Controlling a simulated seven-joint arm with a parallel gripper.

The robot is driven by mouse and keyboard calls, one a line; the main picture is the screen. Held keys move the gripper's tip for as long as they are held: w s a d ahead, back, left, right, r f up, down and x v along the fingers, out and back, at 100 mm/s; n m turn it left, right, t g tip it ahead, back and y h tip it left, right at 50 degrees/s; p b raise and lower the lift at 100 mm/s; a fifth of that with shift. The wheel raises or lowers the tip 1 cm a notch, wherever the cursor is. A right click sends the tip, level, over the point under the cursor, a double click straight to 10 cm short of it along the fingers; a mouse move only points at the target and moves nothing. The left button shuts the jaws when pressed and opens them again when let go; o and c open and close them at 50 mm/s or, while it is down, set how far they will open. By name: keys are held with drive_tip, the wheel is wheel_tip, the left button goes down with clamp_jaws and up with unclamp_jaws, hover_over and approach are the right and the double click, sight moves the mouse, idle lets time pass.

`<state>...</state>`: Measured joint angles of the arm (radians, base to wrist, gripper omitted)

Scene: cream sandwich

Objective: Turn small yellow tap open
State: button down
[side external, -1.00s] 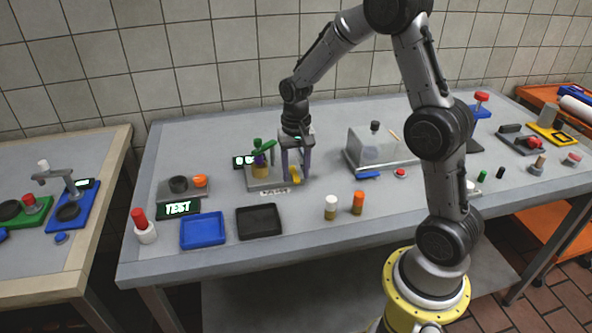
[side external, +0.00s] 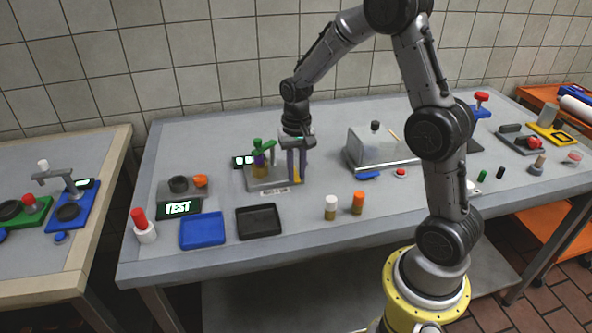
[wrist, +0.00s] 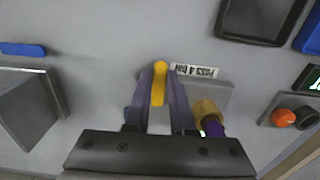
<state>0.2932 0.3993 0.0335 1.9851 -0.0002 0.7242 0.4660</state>
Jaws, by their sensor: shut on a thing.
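The small yellow tap (wrist: 159,85) shows between the two grey-purple fingers of my gripper (wrist: 161,92) in the wrist view. The fingers are shut on it, and their tips reach down along both its sides. In the side view, my gripper (side external: 297,178) points down at the right end of the grey dispenser base, and a bit of the yellow tap (side external: 299,174) shows between its fingers. The rest of the tap is hidden by the fingers. A green-topped device with a tan cup (side external: 259,170) stands just left of my gripper.
A black tray (side external: 259,221), a blue tray (side external: 203,231), a white-capped bottle (side external: 331,207) and an orange-capped bottle (side external: 358,203) are near the front. A lit TEST display (side external: 178,208) is at left.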

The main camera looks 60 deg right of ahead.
drive_tip(key=n, duration=0.1)
drive_tip(key=d+n, duration=0.1)
drive_tip(key=n, duration=0.1)
drive_tip(key=s+n, duration=0.1)
drive_tip(key=n, duration=0.1)
drive_tip(key=shift+d+r, duration=0.1)
drive_tip(key=shift+d, duration=0.25)
drive_tip(key=n, duration=0.1)
drive_tip(key=d+n, duration=0.1)
drive_tip(key=n, duration=0.2)
drive_tip(key=shift+d+n, duration=0.3)
drive_tip(key=shift+d, duration=0.05)
drive_tip(key=n, duration=0.1)
drive_tip(key=d+n, duration=0.1)
drive_tip(key=n, duration=0.1)
drive_tip(key=shift+w+d, duration=0.15)
drive_tip(key=shift+w+d+n, duration=0.15)
drive_tip(key=shift+d+n, duration=0.05)
drive_tip(key=shift+n, duration=0.65)
drive_tip(key=shift+w+d+n, duration=0.2)
drive_tip(key=shift+d+n, duration=0.05)
drive_tip(key=shift+n, duration=0.55)
drive_tip(key=shift+w+d+n, duration=0.15)
drive_tip(key=shift+d+n, duration=0.05)
drive_tip(key=shift+n, duration=0.65)
drive_tip(key=c, duration=0.8)
unclamp_jaws()
drive_tip(key=shift+o, duration=0.2)
wheel_tip(320, 180, up, 14)
